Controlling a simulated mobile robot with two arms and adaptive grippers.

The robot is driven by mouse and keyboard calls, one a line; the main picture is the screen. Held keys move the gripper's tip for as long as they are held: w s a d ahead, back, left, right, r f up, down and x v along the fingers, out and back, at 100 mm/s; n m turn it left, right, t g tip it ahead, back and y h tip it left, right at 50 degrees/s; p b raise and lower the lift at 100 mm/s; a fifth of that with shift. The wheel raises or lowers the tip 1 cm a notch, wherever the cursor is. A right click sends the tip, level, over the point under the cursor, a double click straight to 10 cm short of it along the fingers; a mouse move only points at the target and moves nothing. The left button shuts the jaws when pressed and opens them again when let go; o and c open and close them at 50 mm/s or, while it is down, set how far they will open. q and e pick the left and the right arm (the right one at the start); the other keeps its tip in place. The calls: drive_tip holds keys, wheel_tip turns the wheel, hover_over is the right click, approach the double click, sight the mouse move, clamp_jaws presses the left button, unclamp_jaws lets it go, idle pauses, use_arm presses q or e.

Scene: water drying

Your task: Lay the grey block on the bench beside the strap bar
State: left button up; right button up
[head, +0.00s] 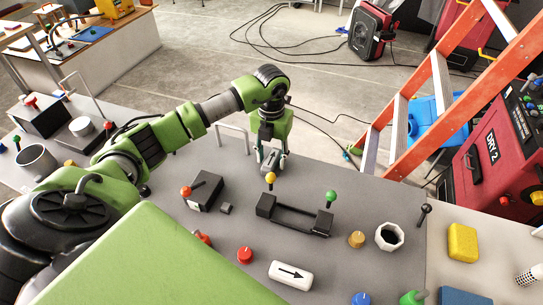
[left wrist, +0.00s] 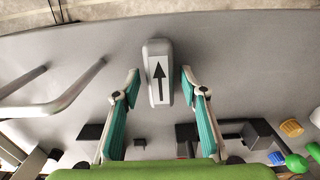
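The grey block (left wrist: 158,92) has a black arrow on top and lies on the grey bench (head: 345,180), near its far edge. My left gripper (head: 270,160) reaches down over it, behind the strap bar. In the left wrist view the fingers of my left gripper (left wrist: 159,84) are spread on either side of the block, with a gap on both sides. In the head view the fingers partly hide the block. The strap bar (head: 293,215), a dark bar between two black end posts, stands nearer the front. My right gripper is out of view.
A yellow-topped stick (head: 270,179) and a green-topped one (head: 331,197) stand by the strap bar. A black box with an orange knob (head: 203,193) is to its left. A white arrow block (head: 290,275) lies in front. A metal handle (head: 232,135) rises near the far edge.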

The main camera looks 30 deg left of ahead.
sight(271, 158)
use_arm(q)
drive_tip(key=shift+r, duration=0.1)
drive_tip(key=shift+r, duration=0.2)
wheel_tip(271, 158, up, 12)
drive_tip(key=b, duration=0.2)
drive_tip(key=shift+f+b, duration=0.15)
drive_tip(key=shift+b, duration=0.15)
idle(0.3)
